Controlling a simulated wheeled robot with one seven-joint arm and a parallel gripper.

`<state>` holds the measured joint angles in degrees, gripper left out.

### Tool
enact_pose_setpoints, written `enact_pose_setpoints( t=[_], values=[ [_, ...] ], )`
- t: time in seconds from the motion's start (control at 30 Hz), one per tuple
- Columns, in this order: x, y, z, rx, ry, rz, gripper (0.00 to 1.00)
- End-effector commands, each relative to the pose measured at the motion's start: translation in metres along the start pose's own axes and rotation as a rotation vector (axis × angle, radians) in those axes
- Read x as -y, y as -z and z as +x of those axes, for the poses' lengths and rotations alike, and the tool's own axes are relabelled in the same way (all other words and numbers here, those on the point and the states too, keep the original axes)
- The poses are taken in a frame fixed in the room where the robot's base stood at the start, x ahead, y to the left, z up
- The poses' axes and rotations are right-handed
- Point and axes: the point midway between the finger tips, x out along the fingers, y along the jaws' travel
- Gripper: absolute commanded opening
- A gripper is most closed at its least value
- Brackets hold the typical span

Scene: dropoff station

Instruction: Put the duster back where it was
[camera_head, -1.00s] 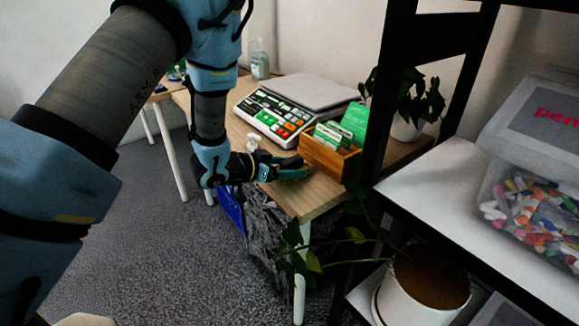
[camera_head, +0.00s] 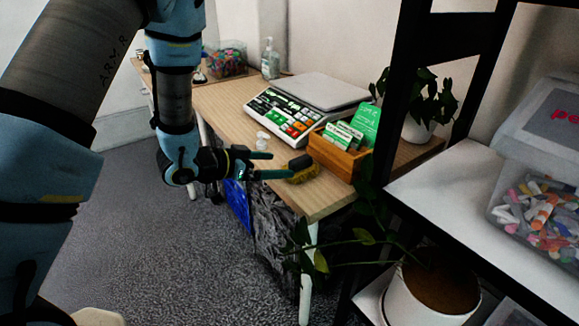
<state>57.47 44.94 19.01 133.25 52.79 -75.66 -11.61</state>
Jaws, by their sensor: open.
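The duster (camera_head: 303,172) lies on the wooden table (camera_head: 232,117) near its front edge, beside the wooden card box. It has a dark top and a yellowish-brown lower part. My gripper (camera_head: 281,164) is open at the table's front edge, just left of the duster. Its two fingers point right toward the duster, and nothing shows between them. The lower fingertip overlaps the duster's left end in the picture; I cannot tell whether they touch.
A wooden box of green cards (camera_head: 340,155) stands right of the duster, with a scale (camera_head: 290,115) behind. A small white item (camera_head: 262,141) sits near my gripper. A black shelf frame (camera_head: 395,100) and potted plant (camera_head: 432,285) crowd the right.

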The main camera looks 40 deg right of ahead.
Motion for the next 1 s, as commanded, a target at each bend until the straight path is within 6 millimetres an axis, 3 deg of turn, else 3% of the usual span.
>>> enact_pose_setpoints(
  t=[0.2,0.53,0.67,0.77,0.8,0.9,1.0],
  values=[
    [0.001,0.0,-0.029,0.0,0.002,0.0,1.0],
    [0.002,0.0,-0.037,0.003,0.006,0.0,1.0],
    [0.03,-0.004,-0.052,0.051,0.11,-0.014,1.0],
    [0.076,-0.014,-0.088,0.151,0.296,-0.061,1.0],
    [0.097,-0.021,-0.111,0.203,0.388,-0.097,1.0],
    [0.134,-0.042,-0.179,0.349,0.609,-0.229,1.0],
    [0.144,-0.065,-0.251,0.491,0.787,-0.409,1.0]
  ],
)
